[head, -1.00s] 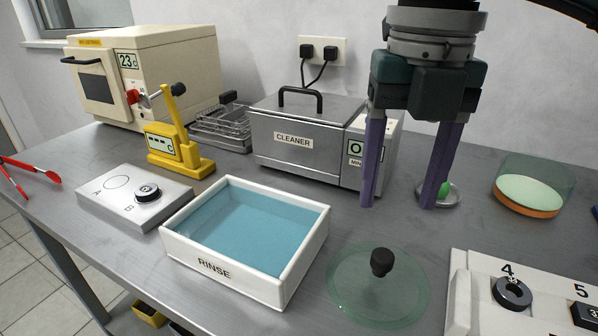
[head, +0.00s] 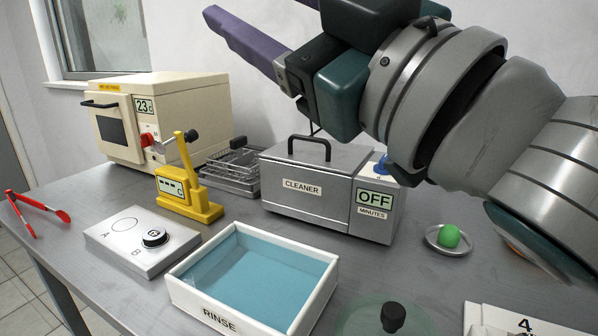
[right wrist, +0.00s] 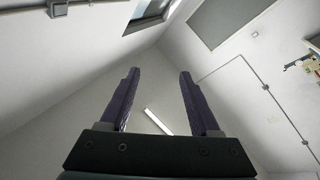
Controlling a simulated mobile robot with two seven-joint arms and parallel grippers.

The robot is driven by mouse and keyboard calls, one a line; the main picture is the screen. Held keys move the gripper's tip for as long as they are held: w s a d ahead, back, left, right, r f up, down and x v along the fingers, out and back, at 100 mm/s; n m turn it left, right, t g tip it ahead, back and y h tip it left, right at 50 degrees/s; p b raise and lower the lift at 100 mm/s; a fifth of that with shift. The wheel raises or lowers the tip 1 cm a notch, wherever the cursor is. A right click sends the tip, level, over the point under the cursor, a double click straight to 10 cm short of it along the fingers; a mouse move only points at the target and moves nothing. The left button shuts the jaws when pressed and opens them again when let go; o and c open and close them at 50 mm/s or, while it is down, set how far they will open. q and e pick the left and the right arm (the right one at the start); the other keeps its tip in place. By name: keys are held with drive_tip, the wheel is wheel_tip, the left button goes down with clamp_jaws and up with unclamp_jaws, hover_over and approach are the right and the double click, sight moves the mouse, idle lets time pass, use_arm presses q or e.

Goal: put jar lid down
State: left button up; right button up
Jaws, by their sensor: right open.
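The jar lid, a clear greenish glass disc (head: 365,318) with a black knob (head: 392,316), lies flat on the grey table at the bottom of the head view, partly cut off by the frame edge. My right gripper is open and empty, raised high above the cleaner and pointing up and left. Its two purple fingers stand apart in the right wrist view (right wrist: 159,72), with only wall and ceiling beyond them. The jar at the right is almost wholly hidden behind my right arm. My left gripper is not in view.
A white rinse tray (head: 322,285) of blue liquid stands left of the lid. Behind are the grey cleaner (head: 310,200), reading OFF, and a small dish with a green ball (head: 448,235). A white panel (head: 490,318) lies right of the lid.

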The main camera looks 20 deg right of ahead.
drive_tip(key=s+d+f+m+g+h, duration=0.1)
drive_tip(key=d+f+m+g+h, duration=0.25)
drive_tip(key=f, duration=0.45)
drive_tip(key=s+d+f+m+g+h, duration=0.25)
drive_tip(key=d+f+m+h, duration=0.2)
drive_tip(key=f, duration=0.25)
drive_tip(key=s+f+g, duration=0.2)
drive_tip(key=s+f, duration=0.1)
drive_tip(key=s+d+f+g, duration=0.1)
drive_tip(key=s+f+g, duration=0.1)
drive_tip(key=s+f, duration=0.1)
drive_tip(key=s+d+f+g, duration=0.1)
drive_tip(key=s+f+g, duration=0.2)
drive_tip(key=f, duration=0.2)
drive_tip(key=shift+s+m+h, duration=0.3)
drive_tip(key=shift+s+m, duration=0.05)
drive_tip(key=shift+m, duration=0.05)
drive_tip(key=s+f+g, duration=0.1)
drive_tip(key=s, duration=0.2)
drive_tip(key=s+f+g, duration=0.1)
drive_tip(key=s, duration=0.1)
drive_tip(key=s+a+f+g, duration=0.1)
drive_tip(key=s+g, duration=0.1)
drive_tip(key=s, duration=0.1)
drive_tip(key=shift+s+f+y, duration=0.3)
drive_tip(key=shift+f+y, duration=0.05)
drive_tip(key=shift+y, duration=0.05)
